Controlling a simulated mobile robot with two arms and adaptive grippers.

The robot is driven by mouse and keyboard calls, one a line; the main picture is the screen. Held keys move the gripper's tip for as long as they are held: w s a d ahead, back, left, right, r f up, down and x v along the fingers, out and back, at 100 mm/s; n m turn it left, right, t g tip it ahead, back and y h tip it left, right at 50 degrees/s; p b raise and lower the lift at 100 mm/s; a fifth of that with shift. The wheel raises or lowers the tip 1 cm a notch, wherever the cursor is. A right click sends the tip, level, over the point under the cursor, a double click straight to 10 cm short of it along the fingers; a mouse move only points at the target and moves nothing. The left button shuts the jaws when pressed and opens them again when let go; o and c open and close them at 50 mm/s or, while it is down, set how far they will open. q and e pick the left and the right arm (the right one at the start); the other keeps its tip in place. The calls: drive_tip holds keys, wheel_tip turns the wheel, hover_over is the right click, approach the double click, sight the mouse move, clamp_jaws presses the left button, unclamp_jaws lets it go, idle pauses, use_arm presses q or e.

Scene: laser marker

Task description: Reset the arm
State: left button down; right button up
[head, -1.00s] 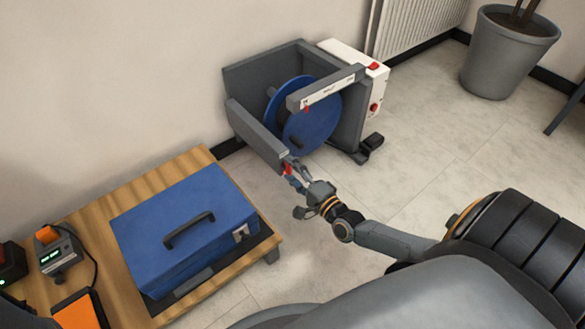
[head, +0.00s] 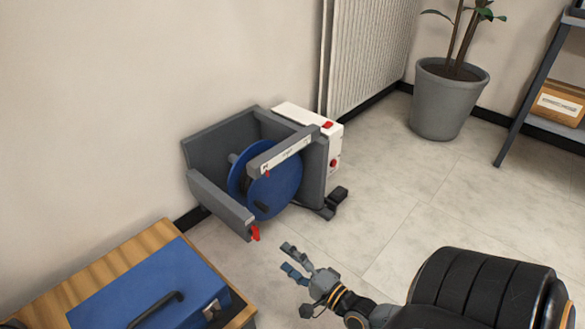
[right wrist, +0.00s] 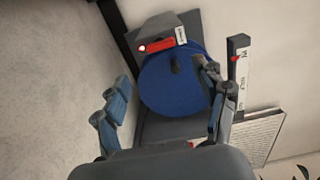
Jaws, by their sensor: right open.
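A grey machine frame (head: 223,145) stands on the floor against the wall and holds a blue disc (head: 280,192). A grey bar (head: 218,203) with a red tip (head: 255,232) reaches forward on its left side. Another bar with a white label (head: 286,153) lies across the disc's top. My right gripper (head: 290,258) is open and empty, just right of the red tip and apart from it. In the right wrist view my open fingers (right wrist: 165,85) show with the blue disc (right wrist: 172,82) and a red-tipped bar end (right wrist: 157,46) beyond them. My left gripper is out of view.
A white box (head: 310,117) with red buttons is on the machine's right side, with a black pedal-like part (head: 338,195) by it. A wooden table (head: 148,243) with a blue case (head: 150,285) is lower left. A potted plant (head: 447,100) and shelf (head: 545,123) stand right. Floor between is clear.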

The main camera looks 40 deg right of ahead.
drive_tip(key=shift+s+d, duration=0.1)
drive_tip(key=shift+s, duration=0.55)
drive_tip(key=shift+r, duration=0.1)
